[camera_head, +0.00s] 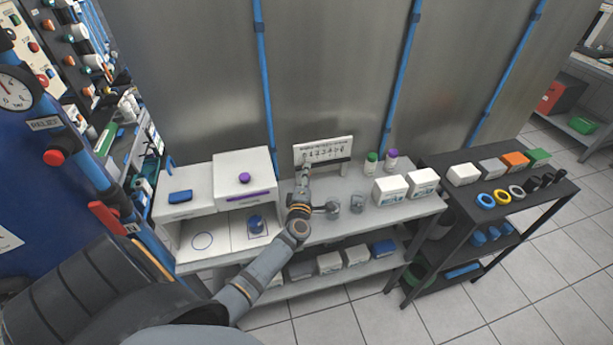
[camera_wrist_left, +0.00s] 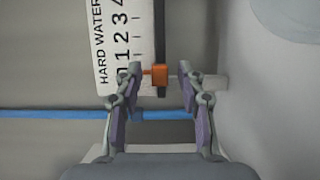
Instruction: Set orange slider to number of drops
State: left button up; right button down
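The orange slider (camera_wrist_left: 159,72) sits on a dark vertical track in the left wrist view, beside the lowest visible figures of the scale. In the head view the board (camera_head: 323,150) stands upright at the back of the bench. My left gripper (camera_wrist_left: 158,74) is open, with one finger on each side of the slider; contact cannot be told. In the head view my left gripper (camera_head: 304,172) is in front of the board. My right gripper is not in view.
A white box (camera_head: 243,172) with a purple knob stands left of my arm. Green-capped (camera_head: 371,163) and purple-capped bottles (camera_head: 391,160) stand right of the board. A metal wall is behind.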

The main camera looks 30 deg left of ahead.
aim_at(317, 166)
pick_arm(q)
jog(key=shift+c, duration=0.3)
grip_shut()
jog(key=shift+w+d+f, duration=0.1)
jog(key=shift+w+d, duration=1.05)
jog(key=shift+w, duration=0.15)
jog(key=shift+o, duration=0.3)
grip_release()
jog(key=shift+s, duration=0.15)
